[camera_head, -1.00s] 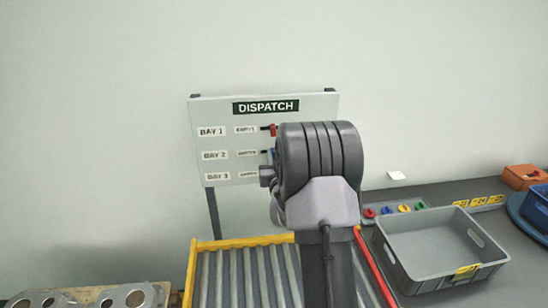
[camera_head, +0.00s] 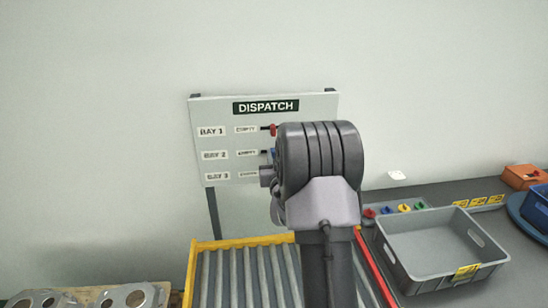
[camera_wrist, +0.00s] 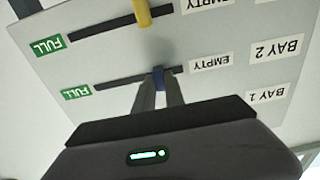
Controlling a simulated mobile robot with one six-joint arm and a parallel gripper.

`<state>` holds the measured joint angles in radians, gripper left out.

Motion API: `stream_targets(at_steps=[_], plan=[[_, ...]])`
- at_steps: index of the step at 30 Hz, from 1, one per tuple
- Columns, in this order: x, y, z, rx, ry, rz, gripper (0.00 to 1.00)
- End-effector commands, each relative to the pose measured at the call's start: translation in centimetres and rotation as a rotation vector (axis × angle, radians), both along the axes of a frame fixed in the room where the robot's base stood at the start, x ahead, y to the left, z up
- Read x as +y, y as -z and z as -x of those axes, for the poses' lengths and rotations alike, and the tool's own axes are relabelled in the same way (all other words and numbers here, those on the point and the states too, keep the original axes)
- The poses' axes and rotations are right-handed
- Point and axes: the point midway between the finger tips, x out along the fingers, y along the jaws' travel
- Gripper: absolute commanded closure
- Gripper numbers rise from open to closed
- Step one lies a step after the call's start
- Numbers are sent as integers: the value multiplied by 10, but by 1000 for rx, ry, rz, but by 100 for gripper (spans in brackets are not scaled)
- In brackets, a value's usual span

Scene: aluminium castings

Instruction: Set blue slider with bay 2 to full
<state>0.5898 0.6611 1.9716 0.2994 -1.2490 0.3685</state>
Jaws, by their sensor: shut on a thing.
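The dispatch board (camera_head: 222,107) stands upright near the wall, with labelled rows for several bays. In the wrist view the board appears upside down. The blue slider (camera_wrist: 159,72) sits in the bay 2 slot, closer to the EMPTY label (camera_wrist: 210,62) than to the green FULL label (camera_wrist: 77,92). My gripper (camera_wrist: 160,84) is shut on the blue slider, one finger on each side. In the head view a bit of the blue slider (camera_head: 273,153) shows; my arm hides the board's right part.
A yellow slider (camera_wrist: 142,12) is in the neighbouring slot. A red slider (camera_head: 273,130) is in the bay 1 row. Below are a roller conveyor (camera_head: 232,280) with a yellow frame and a grey crate (camera_head: 425,283) at right.

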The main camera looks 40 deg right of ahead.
Motion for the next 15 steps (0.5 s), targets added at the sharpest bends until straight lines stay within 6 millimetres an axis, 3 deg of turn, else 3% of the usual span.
stream_targets(at_steps=[9,15], plan=[[-50,4,30,-6,4,4,100],[-64,0,39,-2,2,2,100]])
